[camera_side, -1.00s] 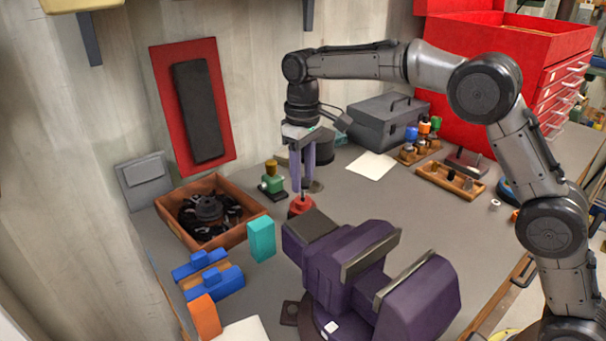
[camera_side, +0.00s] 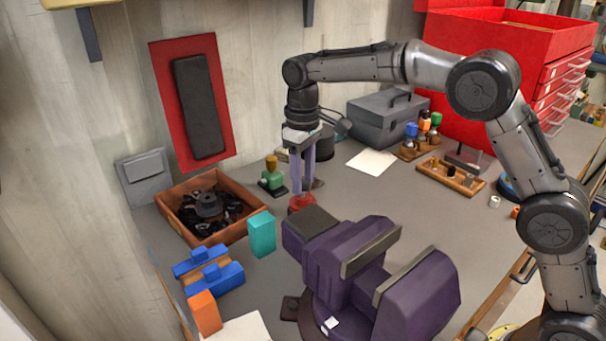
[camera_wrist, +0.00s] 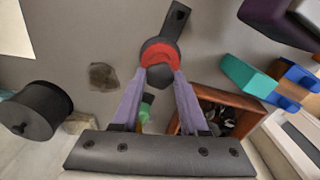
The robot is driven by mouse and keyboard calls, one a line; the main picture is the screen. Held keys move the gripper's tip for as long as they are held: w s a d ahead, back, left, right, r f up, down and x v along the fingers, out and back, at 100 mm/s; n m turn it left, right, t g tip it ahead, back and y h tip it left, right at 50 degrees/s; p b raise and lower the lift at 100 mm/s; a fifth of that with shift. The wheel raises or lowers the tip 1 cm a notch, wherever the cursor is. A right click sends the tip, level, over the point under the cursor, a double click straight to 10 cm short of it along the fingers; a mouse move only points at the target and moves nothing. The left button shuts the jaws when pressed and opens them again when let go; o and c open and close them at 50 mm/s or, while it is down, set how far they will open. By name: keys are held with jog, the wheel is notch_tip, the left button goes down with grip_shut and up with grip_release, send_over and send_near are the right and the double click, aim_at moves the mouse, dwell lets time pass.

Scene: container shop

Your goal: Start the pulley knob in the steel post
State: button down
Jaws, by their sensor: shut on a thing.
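A red round piece with a dark faceted top, which I take for the pulley knob (camera_wrist: 160,52), is between my fingertips in the wrist view. In the side view the red knob (camera_side: 302,203) is low, close to the bench, behind the purple vise. My gripper (camera_side: 309,188) points straight down and is shut on it; it also shows in the wrist view (camera_wrist: 160,80). A dark flat plate with a hole (camera_wrist: 177,18) extends from beneath the red piece. The steel post is not clearly visible; the knob and fingers hide whatever is under them, so I cannot tell whether the threads engage.
The purple vise (camera_side: 345,258) stands close in front. A teal block (camera_side: 262,234) and blue blocks (camera_side: 215,277) lie front left. A grey toolbox (camera_side: 388,118) stands behind.

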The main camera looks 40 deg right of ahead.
jog(key=shift+f, duration=0.5)
jog(key=m, duration=0.7)
jog(key=shift+m, duration=2.2)
jog(key=m, duration=0.4)
jog(key=shift+m, duration=0.4)
jog(key=shift+c, duration=1.8)
grip_release()
jog(key=shift+r, duration=2.95)
